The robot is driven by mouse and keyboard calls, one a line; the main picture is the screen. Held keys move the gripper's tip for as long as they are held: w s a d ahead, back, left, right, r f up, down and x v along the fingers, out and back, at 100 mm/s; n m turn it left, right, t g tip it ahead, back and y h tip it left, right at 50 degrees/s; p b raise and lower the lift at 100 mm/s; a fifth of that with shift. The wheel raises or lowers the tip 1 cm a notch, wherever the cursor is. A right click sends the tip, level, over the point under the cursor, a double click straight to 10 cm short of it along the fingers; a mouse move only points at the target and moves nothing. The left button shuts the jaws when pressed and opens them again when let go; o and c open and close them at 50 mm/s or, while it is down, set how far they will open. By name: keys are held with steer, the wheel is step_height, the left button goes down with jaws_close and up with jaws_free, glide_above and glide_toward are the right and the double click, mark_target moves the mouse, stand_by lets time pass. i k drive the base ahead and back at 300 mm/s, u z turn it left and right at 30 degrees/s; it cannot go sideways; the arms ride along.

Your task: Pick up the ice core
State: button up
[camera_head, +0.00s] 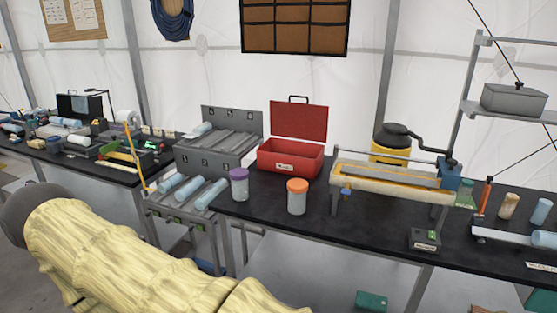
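Several pale blue cylinders that look like ice cores lie in the view; I cannot tell which one the task means. A group of cores (187,190) lies side by side on a low grey rack (178,213) left of the main table. Another core (203,129) lies at the left end of the grooved grey case (218,147). At the right edge, a pale blue cylinder (541,211) stands upright and another (543,239) lies on its side. My arm, in a pale yellow cover, fills the lower left. My gripper is not visible.
The black table (345,222) holds a purple-lidded jar (239,186), an orange-lidded jar (297,198), an open red toolbox (292,150) and a long tray device (390,178). A cluttered table (60,155) stands at left. A grey shelf frame (510,110) rises at right.

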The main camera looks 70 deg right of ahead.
mark_target(169, 183)
steer(key=z, duration=0.45)
steer(key=i, duration=1.4)
steer(key=z, duration=1.7)
steer(key=i, duration=0.85)
steer(key=u, duration=1.3)
steer(key=k, duration=0.25)
steer(key=u, duration=0.15)
steer(key=i, duration=0.1)
